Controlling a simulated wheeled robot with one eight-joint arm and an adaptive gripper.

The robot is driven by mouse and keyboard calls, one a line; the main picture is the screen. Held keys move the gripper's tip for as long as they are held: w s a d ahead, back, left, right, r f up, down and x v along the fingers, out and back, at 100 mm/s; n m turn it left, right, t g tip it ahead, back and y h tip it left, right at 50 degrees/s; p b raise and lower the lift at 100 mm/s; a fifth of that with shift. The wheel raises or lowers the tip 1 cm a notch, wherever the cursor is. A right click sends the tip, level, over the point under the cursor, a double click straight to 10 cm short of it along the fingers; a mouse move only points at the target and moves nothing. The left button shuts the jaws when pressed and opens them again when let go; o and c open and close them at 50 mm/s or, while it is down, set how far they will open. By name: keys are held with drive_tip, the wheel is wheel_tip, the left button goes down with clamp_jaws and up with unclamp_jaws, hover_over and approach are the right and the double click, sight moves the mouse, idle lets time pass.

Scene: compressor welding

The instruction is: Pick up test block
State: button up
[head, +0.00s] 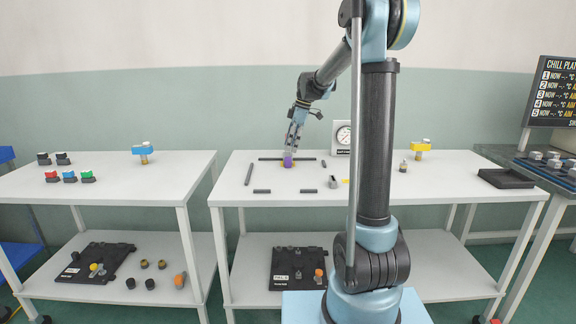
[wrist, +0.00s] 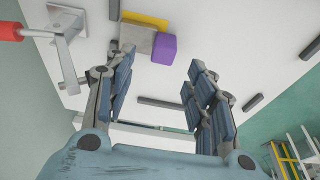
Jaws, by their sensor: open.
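My gripper (head: 292,147) is open, pointing down over the middle white table. A purple cube (head: 288,161) stands on the tabletop just below the fingertips. In the wrist view the purple cube (wrist: 164,49) is beside a grey block (wrist: 137,38), with a yellow bar (wrist: 145,19) along the grey block's far side. The cube and part of the grey block lie between the lines of the two spread fingers. Nothing is held. No label shows which piece is the test block.
Dark bars (head: 248,174) lie around the cube on the table (head: 400,184). A clamp with a red handle (wrist: 24,32) stands at left in the wrist view.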

sight(288, 160)
drive_tip(key=shift+d+x, duration=0.15)
drive_tip(key=shift+x, duration=1.25)
drive_tip(key=shift+d+x, duration=0.15)
drive_tip(key=shift+x, duration=1.3)
drive_tip(key=shift+s, duration=0.15)
clamp_jaws()
